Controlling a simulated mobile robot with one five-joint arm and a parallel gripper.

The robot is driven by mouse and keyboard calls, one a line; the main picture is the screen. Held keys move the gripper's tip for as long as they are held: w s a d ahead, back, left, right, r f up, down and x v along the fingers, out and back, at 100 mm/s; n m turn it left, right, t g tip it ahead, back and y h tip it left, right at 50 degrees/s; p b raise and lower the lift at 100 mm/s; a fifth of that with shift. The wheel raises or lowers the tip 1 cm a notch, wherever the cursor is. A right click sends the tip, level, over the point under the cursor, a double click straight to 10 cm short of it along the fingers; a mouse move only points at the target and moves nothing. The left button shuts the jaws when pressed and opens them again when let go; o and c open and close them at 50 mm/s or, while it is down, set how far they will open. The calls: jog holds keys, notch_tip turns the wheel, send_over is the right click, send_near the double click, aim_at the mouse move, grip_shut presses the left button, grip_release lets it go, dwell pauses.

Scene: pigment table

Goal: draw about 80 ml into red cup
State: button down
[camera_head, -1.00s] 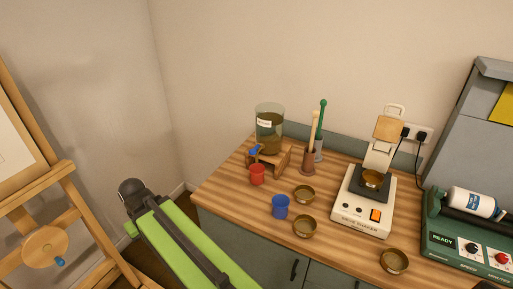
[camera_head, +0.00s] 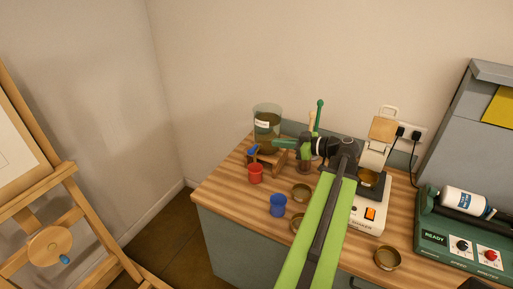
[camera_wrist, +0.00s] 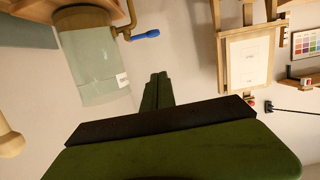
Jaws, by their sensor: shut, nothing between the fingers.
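The glass jar (camera_head: 266,120) of dark liquid stands on a small wooden stand (camera_head: 280,161) at the table's back left. Its tap has a blue handle (camera_head: 253,151). The red cup (camera_head: 255,174) stands upright on the table below the tap, in front of the stand. My gripper (camera_head: 277,143) is shut and empty. It points left beside the jar, to the right of the blue handle in the picture and apart from it. In the wrist view the shut green fingers (camera_wrist: 158,85) lie beside the jar (camera_wrist: 92,65) and below the blue handle (camera_wrist: 145,35). The cup's contents are hidden.
A blue cup (camera_head: 278,205) and brass bowls (camera_head: 301,192) stand nearby. My arm crosses over the table and partly hides a bowl and the shaker (camera_head: 370,214). Pestle-like tools (camera_head: 319,115) stand behind my gripper. An easel (camera_head: 45,200) stands left; the table's left corner is clear.

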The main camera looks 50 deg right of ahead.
jog(key=b, duration=0.3)
send_over(254, 149)
jog(key=s+a, duration=0.2)
notch_tip(254, 149, down, 3)
jog(key=f+b, duration=0.3)
jog(key=shift+s+d+f, duration=0.2)
jog(key=shift+f, duration=0.1)
